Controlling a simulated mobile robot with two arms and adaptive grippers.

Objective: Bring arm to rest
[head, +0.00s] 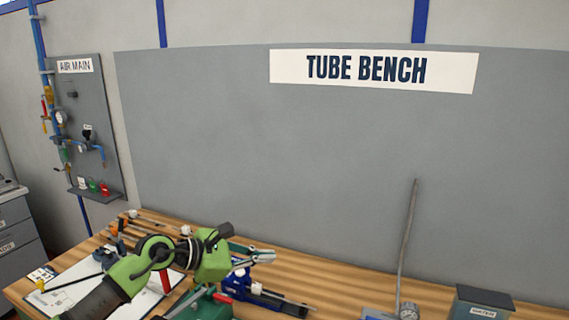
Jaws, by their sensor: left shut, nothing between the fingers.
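My left arm (128,270), green and black, comes in from the lower left over the wooden bench (330,276). Its gripper (262,256) points to the right, above the back-left part of the bench, with its fingers shut and nothing held. The arm hides part of the bench and the tools behind it. My right arm and gripper are not in view.
A blue tool (240,284) and a green fixture (205,306) lie below the left gripper. A white sheet (75,285) is at left. A thin upright rod (408,235), a gauge (408,311) and a dark box marked WATER (482,302) stand at right.

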